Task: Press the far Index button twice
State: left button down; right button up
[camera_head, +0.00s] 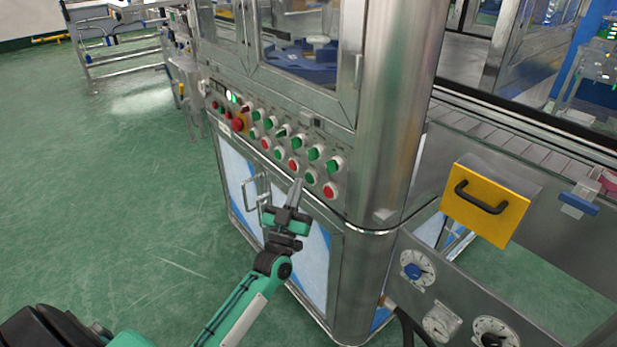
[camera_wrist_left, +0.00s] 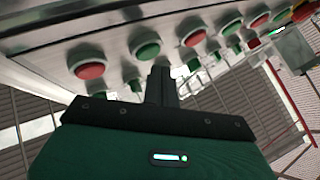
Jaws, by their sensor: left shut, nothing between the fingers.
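A steel control panel (camera_head: 240,100) on the machine front carries rows of round buttons and switches; the labels are too small to read, so I cannot tell which is the far Index button. The lower row alternates red and green, with a red button (camera_head: 331,190) at the right end, then a green button (camera_head: 310,177) and another red button (camera_head: 294,166). My left gripper (camera_head: 297,184) is shut and empty, pointing up at these. In the left wrist view its fingers (camera_wrist_left: 161,74) lie just below a green button (camera_wrist_left: 147,50); contact is unclear. My right gripper is out of view.
Green switches (camera_head: 315,152) stick out above the lower row. A red emergency-stop knob (camera_head: 238,125) is at the panel's left. A cabinet door handle (camera_head: 249,190) is below. A rounded steel corner (camera_head: 385,130) and yellow box (camera_head: 485,203) stand right.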

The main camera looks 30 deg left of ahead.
pick_arm(q)
jog(key=shift+s, duration=0.15)
jog(key=s, duration=0.1)
jog(key=s+a+p, duration=0.1)
jog(key=s, duration=0.1)
jog(key=s+a, duration=0.1)
jog(key=shift+s+p, duration=0.2)
jog(key=shift+p, duration=0.15)
dwell(0.9)
